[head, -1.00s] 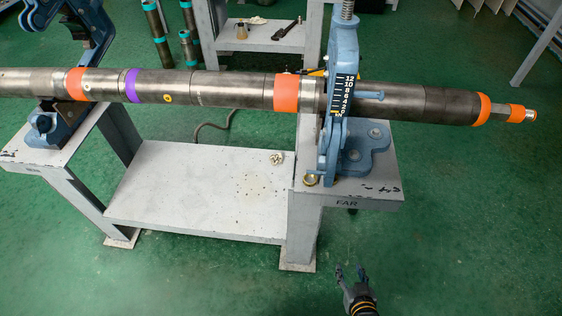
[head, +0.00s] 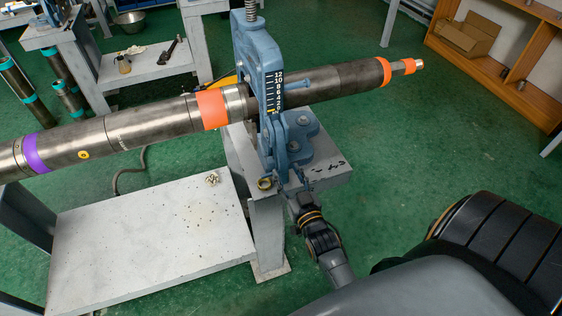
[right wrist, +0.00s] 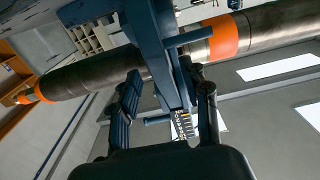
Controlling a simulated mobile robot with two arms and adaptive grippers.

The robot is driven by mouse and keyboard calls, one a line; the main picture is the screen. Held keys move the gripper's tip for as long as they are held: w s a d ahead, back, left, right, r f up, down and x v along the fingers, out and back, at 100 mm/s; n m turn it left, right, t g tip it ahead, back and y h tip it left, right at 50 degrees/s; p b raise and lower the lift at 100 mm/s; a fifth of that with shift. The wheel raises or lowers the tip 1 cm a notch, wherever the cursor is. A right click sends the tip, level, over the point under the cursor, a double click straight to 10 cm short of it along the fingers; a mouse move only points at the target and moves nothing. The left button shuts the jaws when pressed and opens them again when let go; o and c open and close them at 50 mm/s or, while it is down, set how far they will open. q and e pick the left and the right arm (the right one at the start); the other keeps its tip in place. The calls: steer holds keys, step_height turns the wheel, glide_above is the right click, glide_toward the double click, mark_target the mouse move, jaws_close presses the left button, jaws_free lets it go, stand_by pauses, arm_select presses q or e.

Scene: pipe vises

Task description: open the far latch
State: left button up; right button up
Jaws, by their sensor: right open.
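The far vise (head: 256,60) is a blue upright frame with a numbered scale, clamped around a long steel pipe (head: 345,84). Its narrow blue latch part (head: 288,138) hangs at the front of the frame below the scale, apparently closed. My right gripper (head: 292,183) is just below the latch at the vise's foot, pointing up. In the right wrist view the gripper (right wrist: 167,78) is open, and the blue vise bars (right wrist: 160,50) show between its two fingers. I cannot tell whether the fingers touch them. My left gripper is out of view.
The vise stands on a grey bench (head: 325,176) with a lower shelf (head: 150,235). A brass ring (head: 265,184) sits on the bench edge beside my gripper. A wooden shelf (head: 500,55) stands back right.

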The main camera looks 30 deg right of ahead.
mark_target(285, 169)
steer(key=x, duration=0.5)
steer(key=shift+s, duration=0.1)
jaws_close()
